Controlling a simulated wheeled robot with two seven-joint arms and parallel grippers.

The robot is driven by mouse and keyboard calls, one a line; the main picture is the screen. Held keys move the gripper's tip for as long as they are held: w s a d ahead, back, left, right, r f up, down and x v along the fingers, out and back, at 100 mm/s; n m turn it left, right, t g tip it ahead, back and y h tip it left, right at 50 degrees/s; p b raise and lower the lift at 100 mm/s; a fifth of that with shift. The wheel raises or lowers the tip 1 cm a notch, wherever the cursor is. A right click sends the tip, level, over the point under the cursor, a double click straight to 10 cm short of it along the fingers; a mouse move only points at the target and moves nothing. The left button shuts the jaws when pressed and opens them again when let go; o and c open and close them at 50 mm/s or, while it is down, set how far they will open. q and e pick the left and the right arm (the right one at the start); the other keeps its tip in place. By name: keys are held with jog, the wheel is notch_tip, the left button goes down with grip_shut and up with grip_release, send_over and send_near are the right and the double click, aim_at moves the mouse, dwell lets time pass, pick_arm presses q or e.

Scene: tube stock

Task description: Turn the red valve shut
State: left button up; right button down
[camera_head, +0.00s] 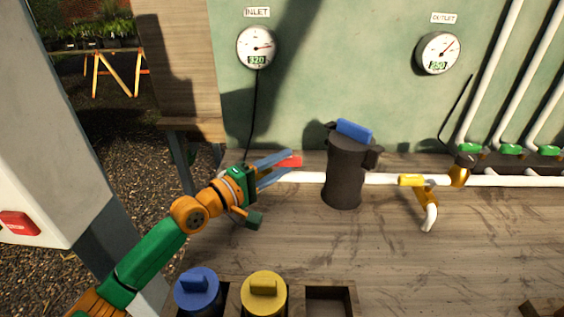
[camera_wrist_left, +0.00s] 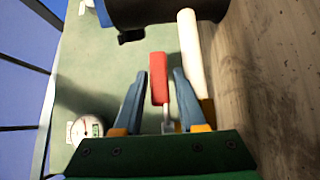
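The red valve handle (camera_head: 291,162) sits on the white pipe, left of the dark filter housing, and its length runs roughly along the pipe. In the left wrist view the red handle (camera_wrist_left: 158,78) stands between my two blue fingers. My left gripper (camera_head: 284,164) is open around the handle, with a visible gap on each side in the left wrist view (camera_wrist_left: 162,88). The valve body and stem are mostly hidden by the gripper in the head view. My right gripper is not in view.
The dark filter housing (camera_head: 344,175) with a blue top (camera_head: 354,130) stands just right of the handle. A yellow valve handle (camera_head: 411,180) is further right. Inlet (camera_head: 257,47) and outlet (camera_head: 438,53) gauges hang behind. Blue (camera_head: 198,291) and yellow (camera_head: 264,294) capped canisters stand in front.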

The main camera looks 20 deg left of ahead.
pick_arm(q)
jog(key=shift+w+d, duration=0.1)
jog(key=shift+d, duration=0.05)
grip_shut()
dwell(1.4)
